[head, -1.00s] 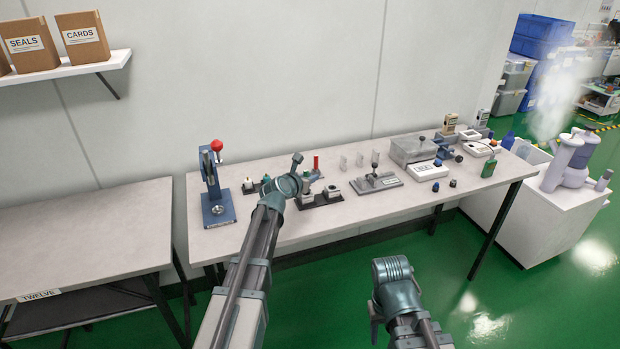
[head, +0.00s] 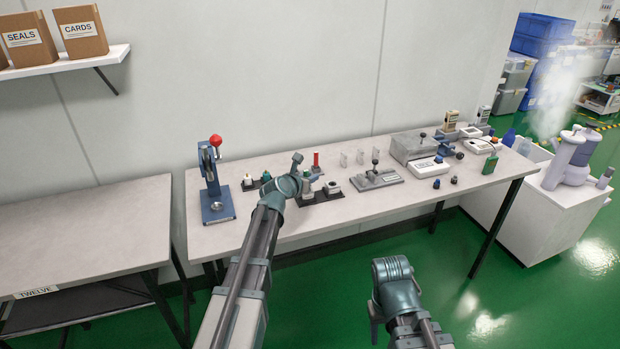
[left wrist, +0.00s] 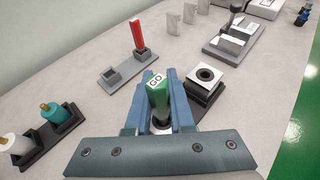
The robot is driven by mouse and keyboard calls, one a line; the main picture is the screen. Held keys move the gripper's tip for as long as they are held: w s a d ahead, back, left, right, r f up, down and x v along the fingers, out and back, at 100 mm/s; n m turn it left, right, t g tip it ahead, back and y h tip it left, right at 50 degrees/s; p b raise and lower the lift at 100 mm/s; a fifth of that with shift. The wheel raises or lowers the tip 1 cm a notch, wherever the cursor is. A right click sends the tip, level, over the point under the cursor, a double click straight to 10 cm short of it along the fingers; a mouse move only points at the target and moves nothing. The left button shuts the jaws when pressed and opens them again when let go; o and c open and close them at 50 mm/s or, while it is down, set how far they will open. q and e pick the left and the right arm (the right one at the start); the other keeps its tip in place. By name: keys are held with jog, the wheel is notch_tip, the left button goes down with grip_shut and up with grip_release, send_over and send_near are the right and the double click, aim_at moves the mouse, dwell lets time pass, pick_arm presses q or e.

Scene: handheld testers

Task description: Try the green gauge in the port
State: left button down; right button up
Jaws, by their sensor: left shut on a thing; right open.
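The green gauge (left wrist: 158,98), its top marked GO, stands between the two blue fingers of my left gripper (left wrist: 157,105) in the left wrist view. The gripper is shut on it. A round, ringed part shows just beneath the gauge; I cannot tell whether the gauge is inside it. Beside it, on the same dark base, is a pale block with a round dark port (left wrist: 205,75). In the head view my left gripper (head: 307,178) is over this fixture and mostly hides the gauge. My right gripper (head: 376,318) is low in front of the table, away from everything.
A red gauge (left wrist: 138,38) stands in a grey holder with an empty socket (left wrist: 108,76). White and teal bottles (left wrist: 55,112) stand in a dark rack at left. A blue press (head: 214,190) stands left on the table (head: 270,236); a grey clamp fixture (head: 376,180) is right.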

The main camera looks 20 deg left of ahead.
pick_arm(q)
jog(key=shift+f+b, duration=0.35)
jog(key=shift+f, duration=0.05)
jog(key=shift+r, duration=0.15)
dwell(0.9)
notch_tip(320, 180, up, 6)
jog(key=p, duration=0.6)
dwell(0.8)
jog(key=shift+s, duration=0.1)
